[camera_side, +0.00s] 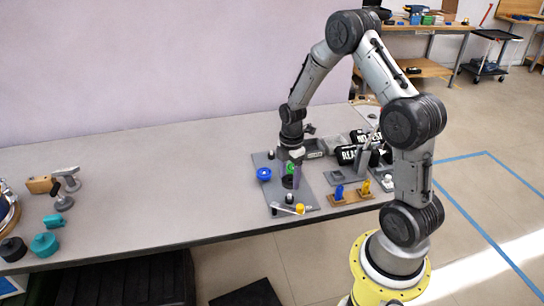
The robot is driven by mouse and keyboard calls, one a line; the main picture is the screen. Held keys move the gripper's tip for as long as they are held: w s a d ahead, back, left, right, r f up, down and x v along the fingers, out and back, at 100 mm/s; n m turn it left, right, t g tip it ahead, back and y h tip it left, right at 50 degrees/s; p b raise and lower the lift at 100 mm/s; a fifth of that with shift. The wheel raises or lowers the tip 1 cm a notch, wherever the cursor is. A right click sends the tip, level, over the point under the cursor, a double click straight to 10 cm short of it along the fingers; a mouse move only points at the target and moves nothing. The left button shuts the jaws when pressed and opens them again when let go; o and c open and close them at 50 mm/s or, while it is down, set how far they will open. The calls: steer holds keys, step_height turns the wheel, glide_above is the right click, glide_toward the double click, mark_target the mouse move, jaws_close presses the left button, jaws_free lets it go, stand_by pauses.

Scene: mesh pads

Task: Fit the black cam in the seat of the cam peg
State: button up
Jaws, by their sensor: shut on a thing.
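My gripper (292,166) is low over a grey pad (262,161) on the table, its fingers pointing down. It is shut on a small dark piece that looks like the black cam (288,181), just under the fingers. The view is too small to tell whether this piece touches anything below it. A green part shows at the fingers, with a dark purple upright beside it. I cannot make out the cam peg or its seat for certain among these small parts.
A blue round part (264,174) sits left of my gripper. A yellow part (300,209) and a pale rod lie at the pad's front. A brown rack (350,197) with blue and yellow pieces and black lettered boxes stand to the right. The table's left middle is clear.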

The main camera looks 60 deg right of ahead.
steer(key=shift+s+a, duration=0.1)
steer(key=shift+s, duration=0.1)
steer(key=shift+w+r, duration=0.15)
steer(key=shift+r, duration=0.15)
steer(key=w+d+r, duration=0.3)
steer(key=w+d, duration=0.1)
steer(key=w, duration=0.2)
glide_above(271, 154)
step_height(271, 154, down, 2)
steer(key=shift+w+d+f, duration=0.15)
steer(key=shift+f, duration=0.1)
steer(key=shift+f, duration=3.7)
